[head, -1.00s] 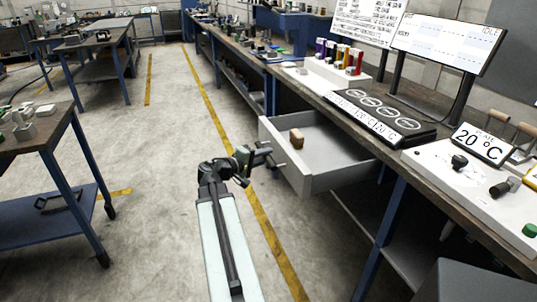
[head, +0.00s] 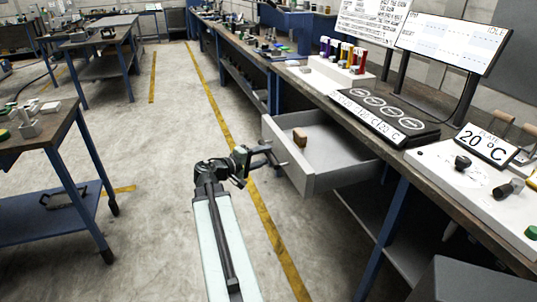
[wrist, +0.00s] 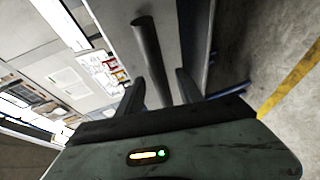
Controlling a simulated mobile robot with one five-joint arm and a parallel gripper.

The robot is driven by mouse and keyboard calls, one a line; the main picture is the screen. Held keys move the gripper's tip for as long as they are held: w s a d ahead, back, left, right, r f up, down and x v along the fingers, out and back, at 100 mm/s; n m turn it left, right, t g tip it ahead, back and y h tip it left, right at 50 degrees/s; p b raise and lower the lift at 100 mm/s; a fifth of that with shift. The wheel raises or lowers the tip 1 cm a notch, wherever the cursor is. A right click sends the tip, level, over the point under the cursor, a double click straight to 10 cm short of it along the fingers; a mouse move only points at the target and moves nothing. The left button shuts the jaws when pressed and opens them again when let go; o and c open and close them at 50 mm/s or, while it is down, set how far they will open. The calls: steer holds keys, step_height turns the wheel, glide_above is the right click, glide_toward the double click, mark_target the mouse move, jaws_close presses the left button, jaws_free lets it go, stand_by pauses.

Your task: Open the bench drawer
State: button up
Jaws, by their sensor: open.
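The bench drawer (head: 335,178) is grey and stands pulled well out of the bench, its inside showing. Its front panel faces my gripper (head: 276,156), which is just outside that panel. In the wrist view the gripper (wrist: 159,92) has its two dark fingers apart. A dark round bar, the drawer handle (wrist: 148,50), shows between and beyond them. I cannot tell whether a finger touches it. A small brown block (head: 300,137) lies in the drawer near its front.
The bench (head: 300,78) carries a dark panel with round plates (head: 385,115), a rack of coloured tubes (head: 343,58) and a 20 °C display (head: 486,145). Another table (head: 50,140) stands at the left. The floor (head: 150,185) between is clear.

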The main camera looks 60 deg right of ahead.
steer(key=v, duration=0.5)
steer(key=shift+a+r+p, duration=0.1)
steer(key=shift+a+p, duration=0.05)
steer(key=shift+p, duration=0.15)
steer(key=shift+w, duration=0.1)
steer(key=w+a+n+t, duration=0.2)
steer(key=w+a+t, duration=0.1)
steer(key=w+a, duration=0.65)
steer(key=w+a+f+n+t+y, duration=0.1)
steer(key=w+a+f+t+y, duration=0.1)
steer(key=w+a+f, duration=0.35)
steer(key=w+a+f+n+t+y, duration=0.1)
steer(key=w+a+f+t, duration=0.15)
steer(key=w+a, duration=0.6)
steer(key=s+a+f+y, duration=0.1)
steer(key=a+f+y, duration=0.3)
steer(key=a, duration=0.7)
steer(key=a+f+n+g+y, duration=0.1)
steer(key=a+f+y, duration=0.3)
steer(key=a, duration=0.7)
steer(key=s+a+f+y, duration=0.1)
steer(key=a+f+y, duration=0.3)
steer(key=a, duration=0.7)
step_height(320, 180, up, 24)
steer(key=p, duration=2.3)
steer(key=shift+w, duration=0.2)
